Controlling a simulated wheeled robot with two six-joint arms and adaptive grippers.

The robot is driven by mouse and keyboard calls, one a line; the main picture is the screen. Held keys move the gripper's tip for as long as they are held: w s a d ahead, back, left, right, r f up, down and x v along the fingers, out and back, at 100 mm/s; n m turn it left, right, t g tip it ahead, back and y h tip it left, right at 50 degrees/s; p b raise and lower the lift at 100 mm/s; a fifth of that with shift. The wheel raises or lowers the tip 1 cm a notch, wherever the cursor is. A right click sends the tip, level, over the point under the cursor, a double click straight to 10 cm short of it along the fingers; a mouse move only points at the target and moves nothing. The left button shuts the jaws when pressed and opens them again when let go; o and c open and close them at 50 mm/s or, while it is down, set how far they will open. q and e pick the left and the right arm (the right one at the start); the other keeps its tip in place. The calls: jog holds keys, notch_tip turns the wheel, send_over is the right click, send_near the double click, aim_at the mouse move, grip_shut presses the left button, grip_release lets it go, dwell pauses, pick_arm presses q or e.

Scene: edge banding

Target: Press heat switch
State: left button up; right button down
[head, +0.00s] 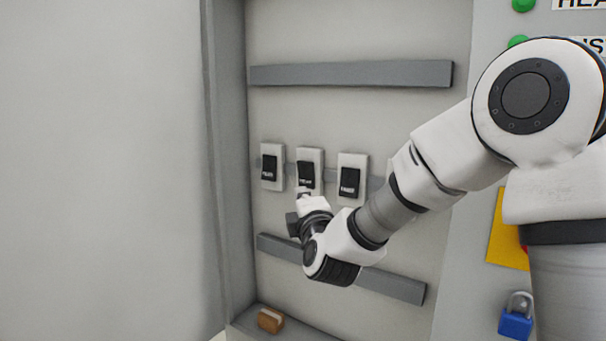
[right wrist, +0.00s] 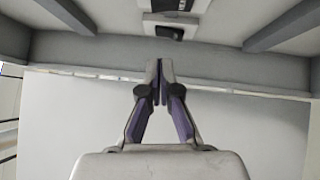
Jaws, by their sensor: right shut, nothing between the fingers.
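A green button (head: 524,4) sits at the top right on the grey cabinet front, beside a cut-off label (head: 580,3) that starts "HEA". Inside the open cabinet are three black rocker switches in white plates: left (head: 269,167), middle (head: 306,172) and right (head: 350,179). Their small labels are not clearly readable. My right gripper (head: 300,222) is just below the middle switch, its fingers mostly hidden by the wrist. In the right wrist view, my right gripper (right wrist: 161,68) is shut and empty, pointing towards the cabinet's inside; contact cannot be told. My left gripper is out of view.
Grey rails (head: 350,74) cross the panel above and below (head: 395,285) the switches. A second green button (head: 517,41) is at upper right. A blue padlock (head: 515,322) and yellow plate (head: 506,240) are at right. A brown block (head: 270,320) lies on the cabinet floor.

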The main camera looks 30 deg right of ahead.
jog(key=p, duration=0.4)
send_near(301, 167)
jog(key=w+a, duration=0.2)
jog(key=w, duration=0.2)
jog(key=d, duration=0.1)
jog(key=w+d, duration=0.1)
jog(key=d+p, duration=0.1)
jog(key=shift+w+d+r, duration=0.25)
jog(key=shift+w+r, duration=0.1)
jog(key=shift+r, duration=0.05)
jog(key=shift+d, duration=0.45)
jog(key=shift+f, duration=0.1)
